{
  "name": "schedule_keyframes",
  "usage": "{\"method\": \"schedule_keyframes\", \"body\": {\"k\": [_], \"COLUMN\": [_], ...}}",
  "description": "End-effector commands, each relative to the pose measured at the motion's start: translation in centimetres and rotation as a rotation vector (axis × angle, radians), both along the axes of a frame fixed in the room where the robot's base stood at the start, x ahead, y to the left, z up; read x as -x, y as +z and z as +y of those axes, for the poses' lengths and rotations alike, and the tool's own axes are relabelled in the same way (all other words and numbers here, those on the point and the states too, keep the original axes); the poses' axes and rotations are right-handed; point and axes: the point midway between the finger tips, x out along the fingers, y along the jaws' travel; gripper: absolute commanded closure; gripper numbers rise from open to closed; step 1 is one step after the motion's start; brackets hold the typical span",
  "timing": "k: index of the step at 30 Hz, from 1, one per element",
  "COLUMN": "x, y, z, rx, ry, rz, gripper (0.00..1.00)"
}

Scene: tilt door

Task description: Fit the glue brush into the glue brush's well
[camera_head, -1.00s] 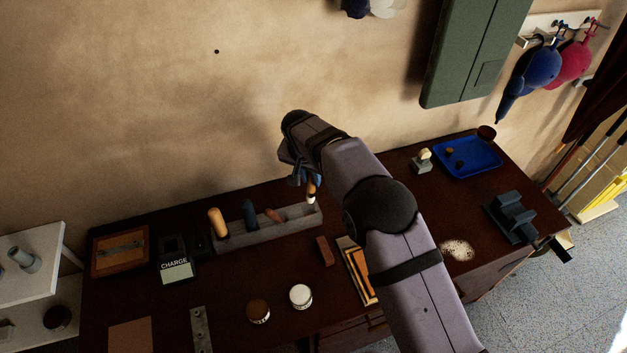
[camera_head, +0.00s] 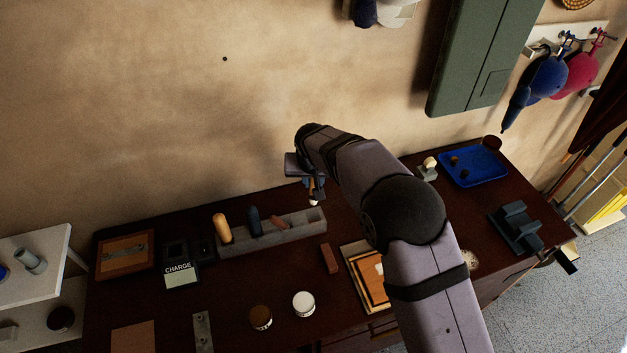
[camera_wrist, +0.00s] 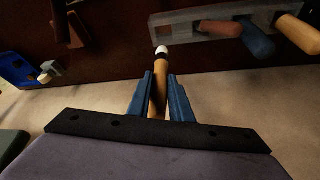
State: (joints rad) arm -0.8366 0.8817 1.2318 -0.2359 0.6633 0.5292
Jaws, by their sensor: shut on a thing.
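The glue brush (camera_wrist: 158,88) has a light wooden handle and a dark band below a white tip. In the wrist view my gripper (camera_wrist: 161,76) is shut on its handle, with a blue finger on each side and the white tip pointing away from the gripper. In the head view my gripper (camera_head: 314,186) holds the brush (camera_head: 314,201) tip down, by the right end of the grey tool block (camera_head: 240,243). The block's right-hand part, an empty well (camera_head: 315,214), shows in the head view. The block (camera_wrist: 190,16) also shows in the wrist view, apart from the tip.
An orange handle (camera_head: 222,228), a dark blue handle (camera_head: 254,220) and a reddish-brown handle (camera_head: 279,222) stand or lean in the block. A brown bar (camera_head: 329,259) and two round jars, one white-lidded (camera_head: 303,303), lie in front. The wall is close behind.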

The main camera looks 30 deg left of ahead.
Motion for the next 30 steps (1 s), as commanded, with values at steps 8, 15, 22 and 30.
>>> {"method": "schedule_keyframes", "body": {"k": [8,15,22,30], "x": [0.0,0.0,0.0,0.0], "y": [-1.2,-3.1,-4.9,-5.8], "z": [0.0,0.0,0.0,0.0], "rx": [-0.001,-0.001,0.000,0.000], "ry": [-0.001,-0.001,-0.001,-0.001], "rz": [-0.001,-0.001,-0.001,-0.001], "gripper": [1.00,1.00,1.00,1.00]}}
